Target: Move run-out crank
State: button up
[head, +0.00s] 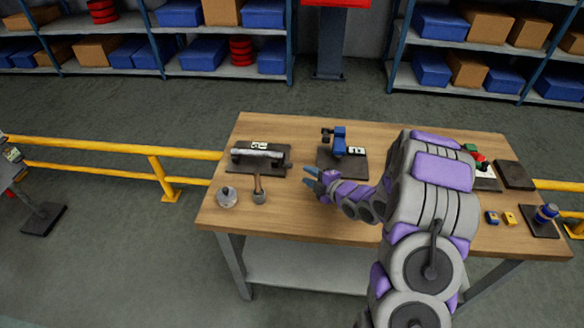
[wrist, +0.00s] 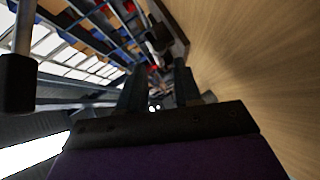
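The likely crank (head: 258,187) is a grey-brown arm with a thick rounded end. It reaches toward the table's front edge from a silver horizontal shaft (head: 258,153) on a dark plate. My gripper (head: 311,177) is right of the crank, apart from it, with its blue-grey fingers pointing left. In the wrist view my gripper's two dark fingers (wrist: 159,92) are spread with a gap and nothing clear between them. A grey rod with a dark, thick end (wrist: 16,82) shows at the left of that view, probably the crank's handle.
A round metal piece (head: 227,198) stands left of the crank. A blue device (head: 339,141) on a dark plate is behind my gripper. Small parts (head: 500,218) lie at the table's right. A yellow rail (head: 110,147) runs left of the wooden table (head: 300,222).

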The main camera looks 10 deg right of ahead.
jog(key=x, duration=0.3)
jog(key=b+x, duration=0.1)
jog(key=x, duration=0.4)
jog(key=shift+w+d+f, duration=0.1)
jog(key=shift+w+f, duration=0.05)
jog(key=shift+w, duration=0.35)
jog(key=shift+w+a+f, duration=0.15)
jog(key=shift+w+a, duration=0.2)
jog(key=shift+a, duration=0.1)
jog(key=shift+d, duration=0.15)
grip_shut()
